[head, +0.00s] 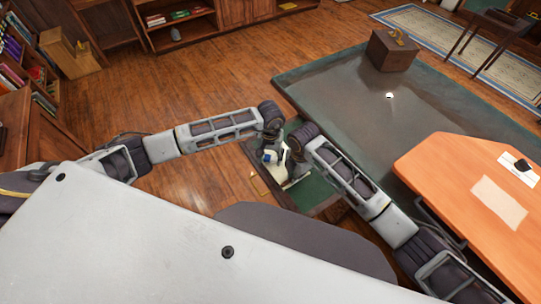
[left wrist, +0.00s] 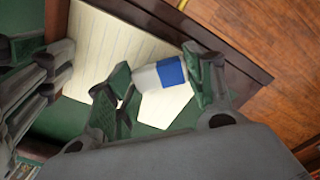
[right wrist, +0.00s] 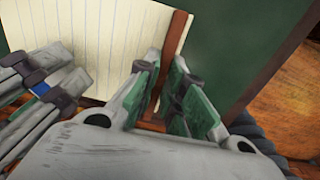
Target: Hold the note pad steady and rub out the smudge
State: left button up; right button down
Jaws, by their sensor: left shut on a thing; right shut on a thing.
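The note pad (left wrist: 105,45) is cream lined paper with a brown strip along one edge. It lies on a green surface and also shows in the right wrist view (right wrist: 100,35). My left gripper (left wrist: 155,85) is shut on a blue and white eraser (left wrist: 172,71), held over the pad; I cannot tell whether it touches the paper. My right gripper (right wrist: 165,90) is shut on the pad's brown edge strip (right wrist: 175,40). In the head view both grippers are close together and cover much of the pad. I cannot make out the smudge.
The green surface has a brown wooden border (left wrist: 235,60), with wood floor beyond. A large green-topped desk (head: 330,80) carries a brown box (head: 390,52). An orange-brown top (head: 440,165) with papers is at the right. Bookcases stand at the left and back.

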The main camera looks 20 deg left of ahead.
pick_arm(q)
jog(key=shift+f, duration=0.35)
dwell(0.3)
jog(key=shift+w+d, duration=0.6)
jog(key=shift+w, duration=0.25)
jog(key=shift+w+d, duration=0.6)
jog(key=shift+w, duration=0.2)
jog(key=shift+s+a+f, duration=0.1)
jog(key=shift+s+f, duration=0.05)
jog(key=shift+f, duration=0.05)
jog(key=shift+s+a, duration=0.1)
jog(key=shift+s+a+r, duration=0.1)
jog(key=shift+s+a, duration=0.45)
jog(key=shift+s, duration=0.2)
jog(key=shift+s+a, duration=0.5)
jog(key=shift+s, duration=0.25)
jog(key=shift+r, duration=0.1)
